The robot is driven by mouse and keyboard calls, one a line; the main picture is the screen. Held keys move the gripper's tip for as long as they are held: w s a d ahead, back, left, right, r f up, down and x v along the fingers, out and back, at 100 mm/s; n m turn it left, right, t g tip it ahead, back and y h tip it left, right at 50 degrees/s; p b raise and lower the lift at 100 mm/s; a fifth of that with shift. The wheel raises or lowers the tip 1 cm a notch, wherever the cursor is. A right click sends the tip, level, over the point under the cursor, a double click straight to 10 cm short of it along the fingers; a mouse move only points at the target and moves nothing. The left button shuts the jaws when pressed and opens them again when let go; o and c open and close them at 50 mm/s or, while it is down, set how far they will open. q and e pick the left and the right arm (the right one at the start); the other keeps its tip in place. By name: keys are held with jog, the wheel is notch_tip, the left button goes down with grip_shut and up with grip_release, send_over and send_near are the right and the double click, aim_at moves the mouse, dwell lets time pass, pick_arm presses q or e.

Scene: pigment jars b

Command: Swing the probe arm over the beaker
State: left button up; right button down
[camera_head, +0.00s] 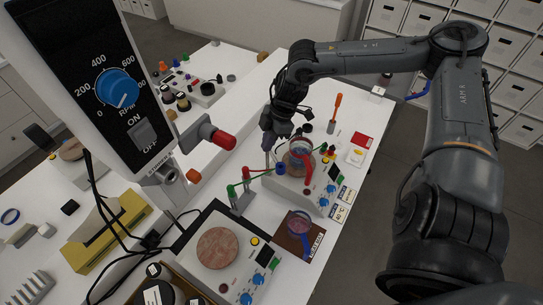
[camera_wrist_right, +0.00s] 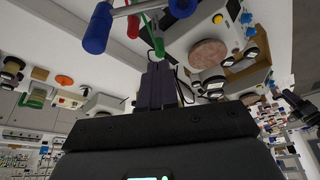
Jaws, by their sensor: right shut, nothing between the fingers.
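A stand (camera_head: 240,201) with red and green parts stands left of the small hot plate. A thin grey rod, seemingly the probe arm (camera_head: 262,174), runs from it toward a blue end piece (camera_head: 281,169) at the plate's front-left edge; blue pieces also show in the wrist view (camera_wrist_right: 97,28). The glass beaker (camera_head: 299,147) is on the hot plate (camera_head: 303,190), partly hidden by red parts. My right gripper (camera_head: 267,160) points down just left of the beaker, above the rod. Its fingers (camera_wrist_right: 159,68) are shut and empty. My left gripper is out of view.
A large stirrer head with a blue RPM dial (camera_head: 117,88) and a red-tipped lever (camera_head: 222,140) rises at left. A second plate with a brown disc (camera_head: 217,248) is in front.

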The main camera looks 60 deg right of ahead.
notch_tip(320, 180, down, 8)
jog(key=d+p, duration=0.1)
jog(key=p, duration=0.1)
jog(key=shift+s+r, duration=0.15)
jog(key=shift+s, duration=0.3)
dwell(0.5)
dwell(0.4)
